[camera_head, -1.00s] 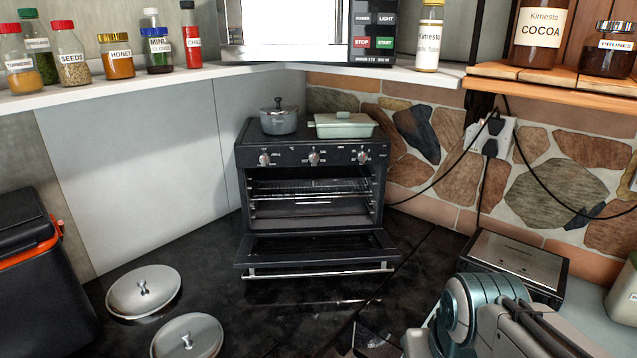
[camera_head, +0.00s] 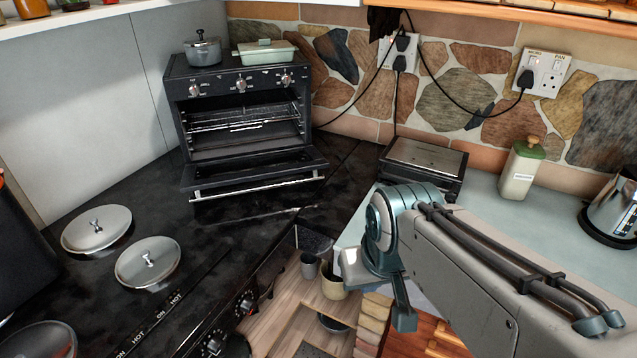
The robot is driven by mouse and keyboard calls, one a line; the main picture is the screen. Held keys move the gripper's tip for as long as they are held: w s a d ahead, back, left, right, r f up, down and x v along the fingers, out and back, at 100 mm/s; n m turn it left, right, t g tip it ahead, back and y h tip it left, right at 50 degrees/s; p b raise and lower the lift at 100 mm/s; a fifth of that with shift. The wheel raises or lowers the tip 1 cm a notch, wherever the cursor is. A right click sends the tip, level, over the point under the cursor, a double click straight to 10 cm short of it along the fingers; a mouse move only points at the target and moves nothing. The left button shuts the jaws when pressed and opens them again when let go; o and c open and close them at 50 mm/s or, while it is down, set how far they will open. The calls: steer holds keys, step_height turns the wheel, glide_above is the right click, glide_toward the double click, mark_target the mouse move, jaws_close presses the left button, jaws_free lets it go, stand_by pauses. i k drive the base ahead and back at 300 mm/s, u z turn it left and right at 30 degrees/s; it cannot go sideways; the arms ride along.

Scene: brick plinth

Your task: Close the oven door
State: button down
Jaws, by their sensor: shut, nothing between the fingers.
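The small black oven (camera_head: 240,112) stands on the dark counter in the back corner. Its door (camera_head: 255,175) is hinged down and lies open in front of the dark cavity, with a silver bar handle (camera_head: 258,188) along its front edge. Wire racks show inside. My gripper (camera_head: 404,318) hangs at the end of my arm at lower right, well apart from the oven door and touching nothing that I can see. It is shut and empty; its fingers are hard to tell apart at this angle.
A pot (camera_head: 203,50) and a green dish (camera_head: 266,53) sit on the oven. Two lids (camera_head: 96,228) (camera_head: 147,262) lie on the counter at left. A flat grill (camera_head: 424,160) stands right of the oven.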

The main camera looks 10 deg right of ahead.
mark_target(317, 161)
steer(key=i, duration=0.4)
steer(key=u, duration=1.05)
